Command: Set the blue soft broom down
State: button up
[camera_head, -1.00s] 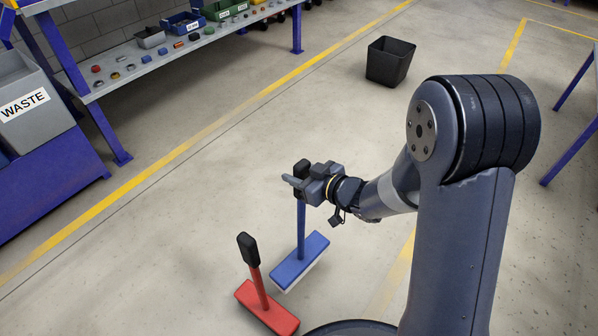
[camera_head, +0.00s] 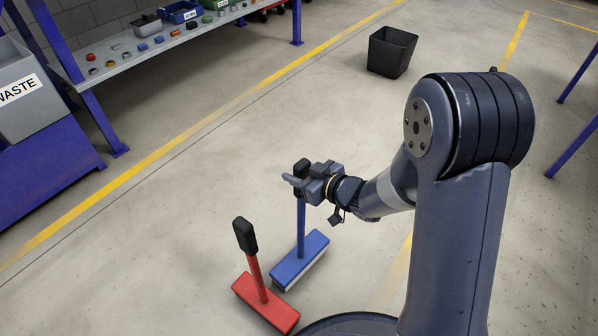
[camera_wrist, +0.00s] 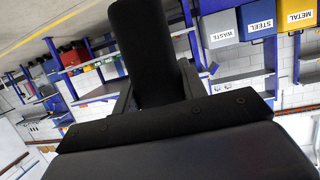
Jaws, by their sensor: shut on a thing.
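The blue soft broom (camera_head: 301,258) is upright, with a blue head, pale bristles below and a black grip on top. In the wrist view the black grip (camera_wrist: 148,50) stands between the jaws and fills the upper middle. The broom head is low, at or just above the floor; I cannot tell whether the bristles touch it. The head is hidden in the wrist view.
A red broom (camera_head: 265,302) stands close by, left and in front of the blue one. A black bin (camera_head: 391,52) stands on the floor further back. A shelf (camera_head: 170,44) with small parts and a waste bin (camera_head: 28,95) are at the left. The floor between is clear.

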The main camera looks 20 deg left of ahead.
aim_at(299, 161)
jog(key=o, duration=1.4)
jog(key=shift+c, duration=0.2)
jog(key=p+v, duration=0.3)
jog(key=v, duration=0.7)
jog(key=shift+s+d+r, duration=0.15)
jog(key=shift+d+r, duration=0.05)
jog(key=shift+d, duration=0.15)
jog(key=b+x, duration=0.1)
jog(key=x, duration=0.2)
jog(key=b+x, duration=0.1)
jog(key=x, duration=0.2)
jog(key=b+x, duration=0.1)
jog(key=x, duration=0.3)
jog(key=shift+f, duration=0.3)
jog(key=r+p, duration=0.2)
jog(key=r, duration=0.1)
jog(key=shift+a+p, duration=0.3)
jog(key=shift+a, duration=0.05)
jog(key=shift+r+p, duration=0.9)
jog(key=shift+r, duration=0.15)
